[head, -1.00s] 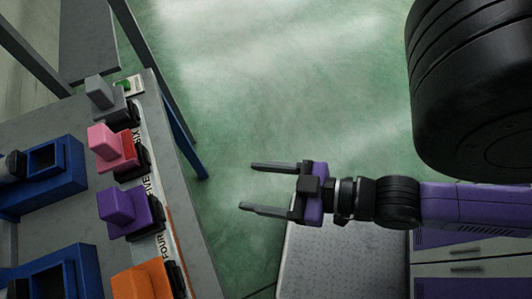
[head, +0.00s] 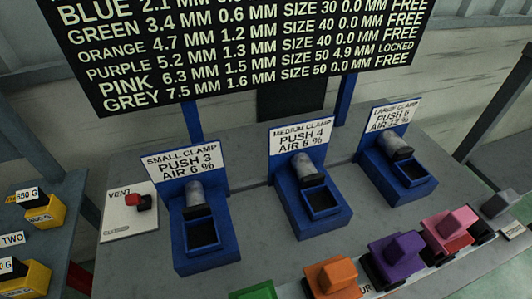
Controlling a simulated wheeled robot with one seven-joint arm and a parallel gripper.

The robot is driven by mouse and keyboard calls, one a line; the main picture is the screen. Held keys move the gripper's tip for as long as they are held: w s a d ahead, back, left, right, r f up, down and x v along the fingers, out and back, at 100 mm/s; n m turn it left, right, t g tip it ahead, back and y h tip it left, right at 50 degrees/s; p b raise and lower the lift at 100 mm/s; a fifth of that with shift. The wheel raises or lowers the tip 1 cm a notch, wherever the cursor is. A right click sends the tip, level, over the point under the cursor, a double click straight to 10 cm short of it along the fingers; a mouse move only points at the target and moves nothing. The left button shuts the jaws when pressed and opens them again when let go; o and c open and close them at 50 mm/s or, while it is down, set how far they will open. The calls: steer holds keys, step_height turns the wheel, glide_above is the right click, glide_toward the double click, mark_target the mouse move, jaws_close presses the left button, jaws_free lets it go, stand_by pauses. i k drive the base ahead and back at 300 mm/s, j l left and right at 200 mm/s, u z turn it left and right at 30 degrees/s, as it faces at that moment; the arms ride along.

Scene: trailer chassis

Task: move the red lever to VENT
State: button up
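The red lever (head: 133,199) sits on a white plate (head: 117,218) at the left of the bench in the head view. The plate reads VENT near its top and a smaller word, seemingly CLOSED, near its bottom. The lever's red end points left from a dark pivot, roughly level, at neither word; its exact setting is hard to tell. My gripper is outside the present head view.
Three blue clamp stations, small (head: 205,240), medium (head: 310,200) and large (head: 400,172), stand right of the plate. Coloured blocks, including orange (head: 333,277) and purple (head: 397,255), line the front edge. A black board (head: 245,45) hangs behind.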

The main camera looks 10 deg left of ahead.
mark_target(134, 200)
steer(key=u, duration=1.25)
